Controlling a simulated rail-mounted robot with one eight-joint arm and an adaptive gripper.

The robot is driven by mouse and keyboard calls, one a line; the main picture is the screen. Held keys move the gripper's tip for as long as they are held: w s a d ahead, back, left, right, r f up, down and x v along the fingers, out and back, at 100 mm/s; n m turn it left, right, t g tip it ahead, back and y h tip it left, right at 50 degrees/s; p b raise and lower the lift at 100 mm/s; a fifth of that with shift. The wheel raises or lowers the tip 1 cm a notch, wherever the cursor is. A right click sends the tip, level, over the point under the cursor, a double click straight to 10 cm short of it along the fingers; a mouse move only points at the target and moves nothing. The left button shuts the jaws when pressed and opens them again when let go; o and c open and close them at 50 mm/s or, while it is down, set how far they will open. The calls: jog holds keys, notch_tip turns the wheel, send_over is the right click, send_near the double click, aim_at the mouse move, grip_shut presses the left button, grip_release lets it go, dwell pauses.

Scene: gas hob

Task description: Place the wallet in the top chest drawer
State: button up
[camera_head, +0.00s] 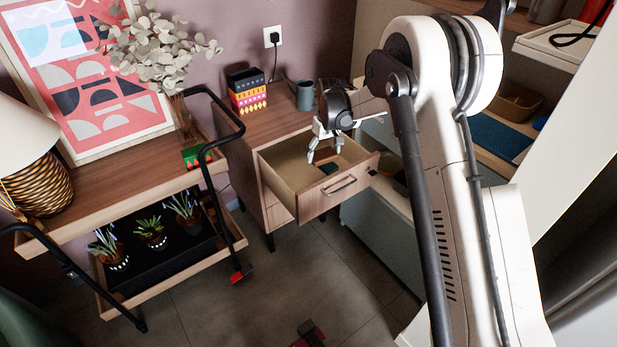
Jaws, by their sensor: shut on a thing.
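The top chest drawer (340,190) is pulled open from the wooden chest. My gripper (325,154) points down over the open drawer, with its fingertips at or just inside the opening. A small dark green thing with a brownish edge, which looks like the wallet (328,168), shows just below the fingertips inside the drawer. My gripper is shut on it. The view is too small to tell whether it touches the drawer floor.
A patterned box (247,91) and a grey mug (305,96) stand on the chest top. A cart (135,198) with plants, a vase and a lamp stands at left. Shelves (490,132) are at right. The floor before the drawer is mostly clear.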

jog(key=n+b, duration=0.1)
jog(key=b, duration=0.1)
send_over(306, 178)
notch_tip(306, 178, down, 3)
jog(key=shift+n, duration=0.3)
jog(key=f, duration=0.3)
jog(key=f+b, duration=0.1)
jog(key=f, duration=0.2)
jog(key=f+b, duration=0.1)
jog(key=f, duration=0.2)
jog(key=shift+s+d+f, duration=0.2)
jog(key=shift+s+f, duration=0.05)
jog(key=shift+f, duration=0.1)
jog(key=shift+f+b, duration=0.2)
jog(key=shift+b, duration=0.1)
jog(key=o, duration=1.2)
